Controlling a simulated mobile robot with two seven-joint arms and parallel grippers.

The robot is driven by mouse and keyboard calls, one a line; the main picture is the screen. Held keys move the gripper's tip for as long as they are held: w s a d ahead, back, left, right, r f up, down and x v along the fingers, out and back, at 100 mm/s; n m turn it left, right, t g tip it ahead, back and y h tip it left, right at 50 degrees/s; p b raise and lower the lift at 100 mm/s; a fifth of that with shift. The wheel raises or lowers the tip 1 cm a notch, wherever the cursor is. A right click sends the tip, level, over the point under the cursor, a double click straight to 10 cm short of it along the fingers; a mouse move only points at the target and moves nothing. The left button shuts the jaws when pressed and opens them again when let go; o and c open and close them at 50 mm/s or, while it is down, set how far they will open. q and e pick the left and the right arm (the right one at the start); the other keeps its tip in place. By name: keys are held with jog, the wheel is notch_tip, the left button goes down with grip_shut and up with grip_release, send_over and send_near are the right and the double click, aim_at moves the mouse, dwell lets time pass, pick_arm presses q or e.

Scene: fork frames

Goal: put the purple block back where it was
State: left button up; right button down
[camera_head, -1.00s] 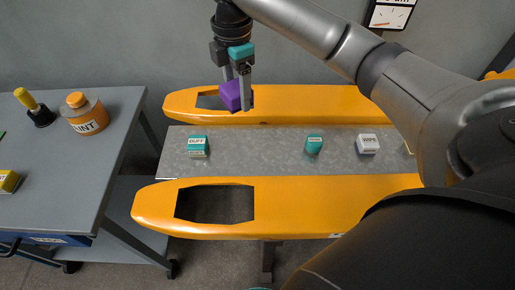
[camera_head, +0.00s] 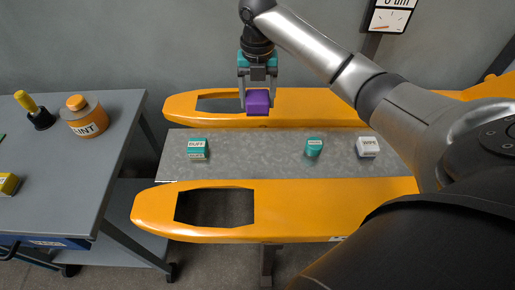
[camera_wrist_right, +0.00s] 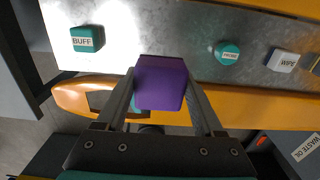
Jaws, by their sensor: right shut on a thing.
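The purple block (camera_head: 258,101) is held between the fingers of my right gripper (camera_head: 258,96), above the far orange beam (camera_head: 320,103). In the right wrist view the purple block (camera_wrist_right: 161,83) sits between the two fingers, with the orange beam behind it. A grey metal plate (camera_head: 255,155) lies between the far beam and the near orange beam (camera_head: 300,205). On the plate stand a teal BUFF block (camera_head: 198,148), a teal round piece (camera_head: 314,147) and a white WIPE block (camera_head: 367,147). My left gripper does not show.
Each beam has a cut-out opening near its left end. A grey cart (camera_head: 75,185) at the left carries an orange-capped bottle (camera_head: 84,116), a yellow-handled tool (camera_head: 34,109) and a yellow block (camera_head: 8,184). The plate is bare between the BUFF block and the round piece.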

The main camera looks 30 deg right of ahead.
jog(key=b, duration=0.3)
send_over(257, 152)
notch_tip(257, 152, down, 14)
jog(key=shift+d+f, duration=0.1)
jog(key=shift+f+b, duration=0.6)
jog(key=shift+f, duration=1.45)
grip_release()
jog(key=shift+f, duration=0.15)
notch_tip(257, 152, up, 12)
jog(key=p, duration=0.3)
jog(key=shift+r, duration=0.2)
